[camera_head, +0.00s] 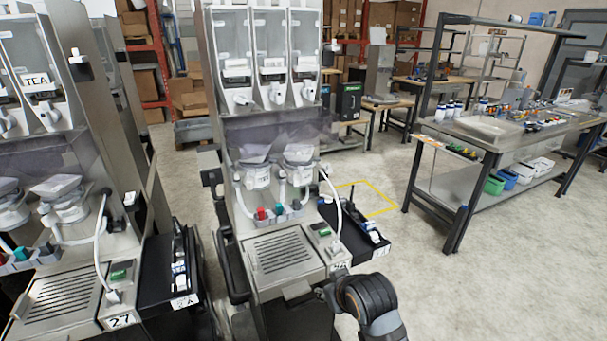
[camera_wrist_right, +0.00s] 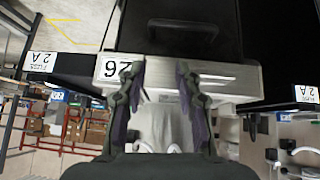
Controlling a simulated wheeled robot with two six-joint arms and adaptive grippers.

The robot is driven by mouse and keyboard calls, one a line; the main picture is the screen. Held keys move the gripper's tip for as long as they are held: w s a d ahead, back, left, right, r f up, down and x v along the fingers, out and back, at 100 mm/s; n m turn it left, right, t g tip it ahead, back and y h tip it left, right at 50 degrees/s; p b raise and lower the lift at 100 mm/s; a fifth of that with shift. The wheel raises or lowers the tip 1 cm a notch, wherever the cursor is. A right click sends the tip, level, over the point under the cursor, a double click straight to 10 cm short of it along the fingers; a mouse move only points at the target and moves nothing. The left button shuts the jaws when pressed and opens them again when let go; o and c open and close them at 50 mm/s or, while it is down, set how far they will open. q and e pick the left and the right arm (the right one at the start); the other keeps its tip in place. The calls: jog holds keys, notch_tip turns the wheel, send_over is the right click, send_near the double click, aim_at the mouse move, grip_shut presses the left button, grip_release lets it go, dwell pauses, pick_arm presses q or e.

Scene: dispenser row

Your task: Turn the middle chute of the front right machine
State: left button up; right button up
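The front right machine (camera_head: 300,279) stands in the middle of the head view, with three clear hoppers at its top. A white chute hangs under each hopper, and the middle chute (camera_head: 277,95) is between the left and right ones. My right arm comes in from the bottom right of the head view, low at the machine's front edge, far below the chutes. In the right wrist view my right gripper (camera_wrist_right: 160,78) has its fingers apart in front of the metal front edge (camera_wrist_right: 225,78), which carries a label reading 26. Nothing shows gripped. My left gripper is not in view.
Another machine (camera_head: 65,290), labelled 27, stands at the left with a TEA hopper. A black side tray (camera_head: 350,240) with small items is right of the front right machine. A workbench (camera_head: 480,135) stands at the right. The floor (camera_head: 410,270) between is clear.

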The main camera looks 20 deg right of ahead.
jog(key=w+a+r+t, duration=0.1)
jog(key=w+r, duration=0.3)
jog(key=r, duration=0.6)
jog(key=w+r+t, duration=0.4)
jog(key=r, duration=0.7)
jog(key=w+a+r+t, duration=0.1)
jog(key=w+r+t, duration=0.2)
jog(key=r, duration=0.8)
jog(key=shift+w+a+r+y, duration=0.3)
jog(key=shift+w+y, duration=0.1)
jog(key=shift+w, duration=0.1)
jog(key=t, duration=0.2)
send_near(279, 97)
jog(key=w+p, duration=0.2)
jog(key=w, duration=0.6)
jog(key=shift+w+r+p, duration=0.15)
jog(key=shift+p, duration=0.2)
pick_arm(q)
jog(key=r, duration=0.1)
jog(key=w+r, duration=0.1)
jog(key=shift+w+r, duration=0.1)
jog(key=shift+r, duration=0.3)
pick_arm(e)
jog(key=shift+w, duration=0.45)
grip_shut()
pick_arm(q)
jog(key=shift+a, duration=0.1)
